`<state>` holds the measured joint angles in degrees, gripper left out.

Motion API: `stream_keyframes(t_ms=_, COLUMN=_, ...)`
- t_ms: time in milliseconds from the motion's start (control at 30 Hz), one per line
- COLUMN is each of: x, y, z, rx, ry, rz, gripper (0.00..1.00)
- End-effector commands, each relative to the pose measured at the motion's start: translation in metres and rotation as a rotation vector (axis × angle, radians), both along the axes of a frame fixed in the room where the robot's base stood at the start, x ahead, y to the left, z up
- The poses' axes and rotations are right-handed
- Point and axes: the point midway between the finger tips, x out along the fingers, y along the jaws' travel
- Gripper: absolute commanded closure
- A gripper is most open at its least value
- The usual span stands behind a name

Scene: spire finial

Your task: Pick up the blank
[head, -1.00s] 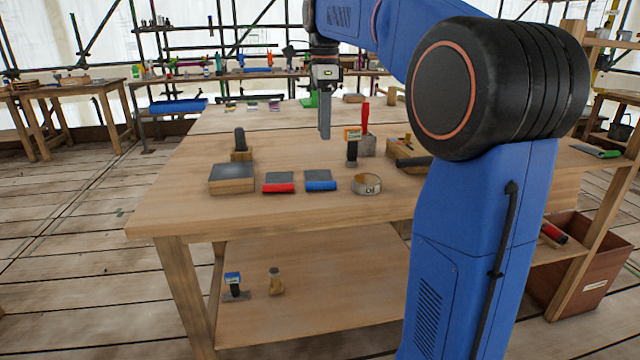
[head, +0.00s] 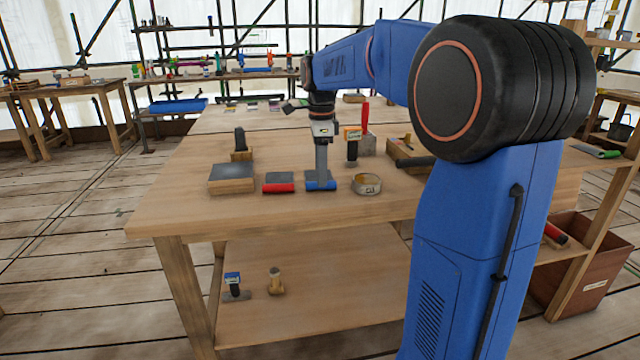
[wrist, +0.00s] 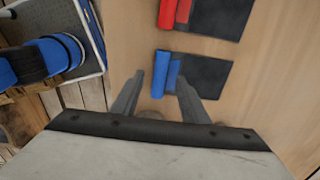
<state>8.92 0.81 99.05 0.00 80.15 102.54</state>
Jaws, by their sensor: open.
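Which thing is the blank is not marked. A dark grey sheet (head: 319,174) with a blue roll along its front edge lies on the table; both show in the wrist view, the sheet (wrist: 207,77) and the blue roll (wrist: 158,75). My gripper (head: 321,178) points down over this piece. In the wrist view my gripper (wrist: 161,82) is open, its fingertips to either side of the blue roll. I cannot tell whether they touch it or the table. A similar dark sheet (head: 279,178) with a red roll (head: 278,188) lies just to the left.
A wooden block with a grey top (head: 232,178) is at the left, and a round tin (head: 366,184) at the right. Behind stand an orange-topped black tool (head: 352,145) and a red-handled tool (head: 365,118). The table (head: 180,205) is clear at its front left.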

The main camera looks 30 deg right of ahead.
Motion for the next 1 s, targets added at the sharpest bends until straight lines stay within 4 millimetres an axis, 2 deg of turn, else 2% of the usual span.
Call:
stream_keyframes(t_ms=133, x=0.000, y=0.000, z=-0.014, rx=0.000, ry=0.001, rz=0.000, gripper=0.59)
stream_keyframes(t_ms=400, x=0.000, y=-0.001, z=-0.016, rx=0.000, ry=0.000, rz=0.000, gripper=0.59)
stream_keyframes(t_ms=433, x=0.000, y=-0.001, z=-0.016, rx=0.000, ry=0.000, rz=0.000, gripper=0.62)
stream_keyframes(t_ms=600, x=0.000, y=-0.001, z=-0.016, rx=0.000, ry=0.000, rz=0.000, gripper=1.00)
stream_keyframes(t_ms=1000, x=0.000, y=-0.001, z=-0.010, rx=-0.001, ry=-0.002, rz=0.000, gripper=1.00)
